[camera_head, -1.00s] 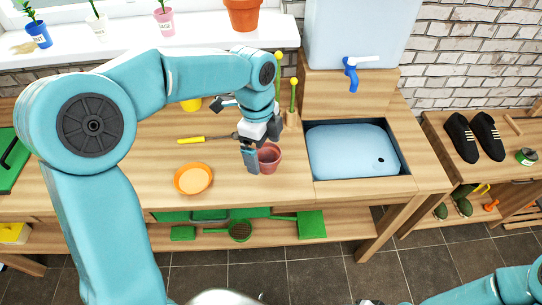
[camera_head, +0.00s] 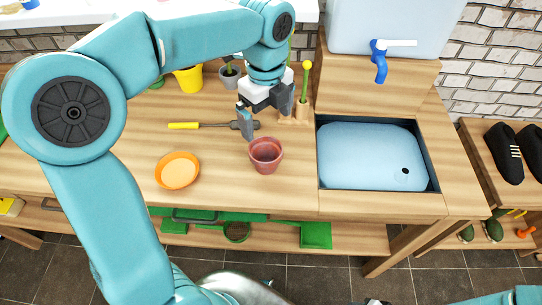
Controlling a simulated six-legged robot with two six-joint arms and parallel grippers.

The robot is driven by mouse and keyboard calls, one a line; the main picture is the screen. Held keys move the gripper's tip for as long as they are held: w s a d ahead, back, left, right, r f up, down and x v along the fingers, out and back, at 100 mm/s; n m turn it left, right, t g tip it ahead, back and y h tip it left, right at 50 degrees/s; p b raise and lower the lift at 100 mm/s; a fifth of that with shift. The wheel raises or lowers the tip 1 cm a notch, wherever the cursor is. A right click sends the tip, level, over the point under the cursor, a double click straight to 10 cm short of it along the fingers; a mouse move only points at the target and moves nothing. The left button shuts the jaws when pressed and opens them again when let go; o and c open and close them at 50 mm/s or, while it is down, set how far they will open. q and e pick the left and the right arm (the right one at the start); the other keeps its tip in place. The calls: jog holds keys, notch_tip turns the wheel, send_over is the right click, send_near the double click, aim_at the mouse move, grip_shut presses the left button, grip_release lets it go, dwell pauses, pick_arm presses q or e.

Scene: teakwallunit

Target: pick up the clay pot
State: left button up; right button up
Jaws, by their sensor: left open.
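The clay pot (camera_head: 266,156) is a small reddish-brown pot standing upright on the wooden worktop, left of the sink. My left gripper (camera_head: 271,117) hangs just behind and above it, with its fingers spread. One finger is near the pot's left back side and the other is farther right. Nothing shows between the fingers. I cannot tell whether a finger touches the rim. Of my right arm, only a part shows at the bottom right edge; its gripper is not clearly seen.
An orange bowl (camera_head: 178,171) stands left of the pot. A yellow-handled tool (camera_head: 190,125) lies behind. A yellow pot (camera_head: 188,79) and a grey pot (camera_head: 229,74) stand at the back. The blue sink (camera_head: 365,158) is to the right. Worktop in front of the pot is clear.

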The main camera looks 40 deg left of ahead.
pick_arm(q)
send_near(266, 154)
jog(key=shift+s+d+f, duration=0.35)
jog(key=shift+s+d, duration=0.1)
jog(key=shift+s, duration=0.15)
jog(key=shift+s+d+f, duration=0.35)
jog(key=shift+s+d, duration=0.1)
jog(key=shift+s, duration=0.1)
jog(key=shift+s+a+f, duration=0.1)
jog(key=shift+s+f, duration=0.05)
jog(key=shift+f, duration=0.05)
jog(key=f, duration=0.5)
jog(key=shift+w, duration=0.3)
jog(key=shift+s+a, duration=0.1)
jog(key=shift+s, duration=0.05)
jog(key=c, duration=0.9)
